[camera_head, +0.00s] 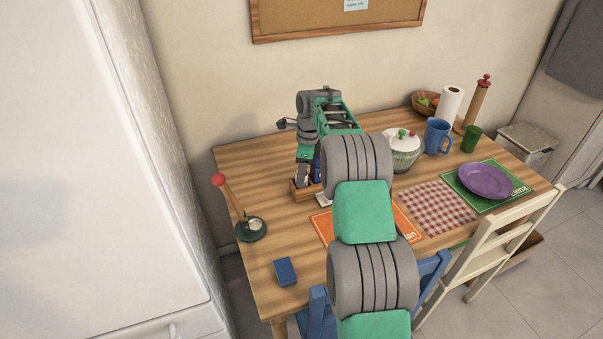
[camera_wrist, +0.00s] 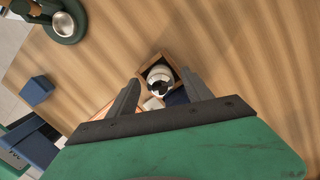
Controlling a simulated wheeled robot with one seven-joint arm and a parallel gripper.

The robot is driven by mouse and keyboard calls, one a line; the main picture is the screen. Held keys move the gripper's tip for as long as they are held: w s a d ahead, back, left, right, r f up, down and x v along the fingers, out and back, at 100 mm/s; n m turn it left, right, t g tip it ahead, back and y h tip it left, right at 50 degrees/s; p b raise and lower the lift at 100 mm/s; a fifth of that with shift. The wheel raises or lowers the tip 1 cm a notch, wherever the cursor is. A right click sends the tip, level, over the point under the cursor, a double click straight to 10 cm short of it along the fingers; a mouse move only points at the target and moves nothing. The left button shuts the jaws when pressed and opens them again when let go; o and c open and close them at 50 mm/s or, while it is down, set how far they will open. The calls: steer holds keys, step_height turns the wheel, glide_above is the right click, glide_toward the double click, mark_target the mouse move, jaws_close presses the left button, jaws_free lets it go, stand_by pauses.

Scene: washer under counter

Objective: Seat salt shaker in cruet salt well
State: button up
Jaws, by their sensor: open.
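The small wooden cruet (camera_head: 297,194) stands on the table, partly hidden by my arm in the head view. In the wrist view, its rim (camera_wrist: 142,72) surrounds a round white shaker with a shiny, dark-marked top (camera_wrist: 160,78). The shaker appears to sit in one compartment; how deep it sits is hard to tell. A dark blue part (camera_wrist: 178,97) shows beside it in the cruet. My gripper (camera_wrist: 160,79) is open, its two fingers apart on either side of the shaker. In the head view, my gripper (camera_head: 304,180) is low over the cruet.
A small white object (camera_wrist: 152,104) lies beside the cruet. A red-knobbed stand (camera_head: 250,229) and a blue block (camera_head: 285,271) are at the table's left. An orange placemat (camera_head: 322,228), a lidded pot (camera_head: 401,152) and a blue mug (camera_head: 437,136) are to the right. The back left table is clear.

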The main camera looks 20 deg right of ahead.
step_height(320, 180, up, 12)
steer(key=d+f+p, duration=0.1)
steer(key=p, duration=0.3)
steer(key=s+a+r+n, duration=0.5)
steer(key=a+r, duration=0.1)
steer(key=r, duration=0.1)
steer(key=s+a+r+n+t, duration=0.1)
steer(key=s+a+n, duration=0.35)
steer(key=s, duration=0.35)
steer(key=s+a+r+n+t, duration=0.1)
steer(key=s+a+n, duration=0.3)
steer(key=s+n, duration=0.25)
steer(key=s+f+n, duration=0.2)
steer(key=s+n, duration=0.1)
steer(key=s, duration=0.3)
steer(key=s+f+n+h, duration=0.1)
steer(key=s+f+n, duration=0.2)
steer(key=s, duration=0.3)
steer(key=shift+s+f+n+t, duration=0.15)
steer(key=shift+s+n+t, duration=0.2)
steer(key=shift+n, duration=0.35)
steer(key=shift+w+a, duration=0.1)
